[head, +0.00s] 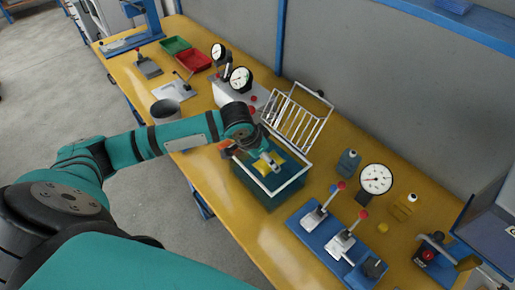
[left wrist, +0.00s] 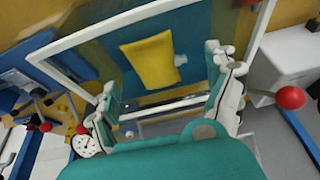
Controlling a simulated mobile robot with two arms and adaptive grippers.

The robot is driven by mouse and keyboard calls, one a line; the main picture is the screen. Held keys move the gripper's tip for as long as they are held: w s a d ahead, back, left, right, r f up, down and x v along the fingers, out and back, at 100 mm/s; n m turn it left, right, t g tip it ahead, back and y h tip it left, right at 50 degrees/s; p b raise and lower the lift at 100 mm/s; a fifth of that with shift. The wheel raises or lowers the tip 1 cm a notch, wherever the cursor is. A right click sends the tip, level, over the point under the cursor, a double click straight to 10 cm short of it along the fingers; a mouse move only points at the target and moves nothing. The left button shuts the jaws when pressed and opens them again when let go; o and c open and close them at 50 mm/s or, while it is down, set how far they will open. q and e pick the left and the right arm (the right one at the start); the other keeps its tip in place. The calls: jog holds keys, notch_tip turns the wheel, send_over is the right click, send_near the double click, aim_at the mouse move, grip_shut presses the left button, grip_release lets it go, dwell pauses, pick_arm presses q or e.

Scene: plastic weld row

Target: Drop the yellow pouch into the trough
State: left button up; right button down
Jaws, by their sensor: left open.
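The trough (head: 287,194) is a teal, see-through tank with a white rim on the yellow bench. Its rim (left wrist: 110,28) also shows large in the left wrist view. The yellow pouch (left wrist: 150,62) lies within the trough's outline, seemingly down inside it, apart from both fingers. In the head view the pouch (head: 261,166) is partly covered by my gripper. My left gripper (head: 268,158) is over the trough. Its fingers (left wrist: 168,92) are spread wide with nothing between them. My right gripper is not in view.
A white wire rack (head: 294,122) stands just behind the trough. A blue base with red-knobbed levers (head: 333,233) is to its right, near a round gauge (head: 376,179). Bench in front is clear.

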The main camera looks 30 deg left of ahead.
pick_arm(q)
jog(key=v, duration=0.7)
dwell(0.4)
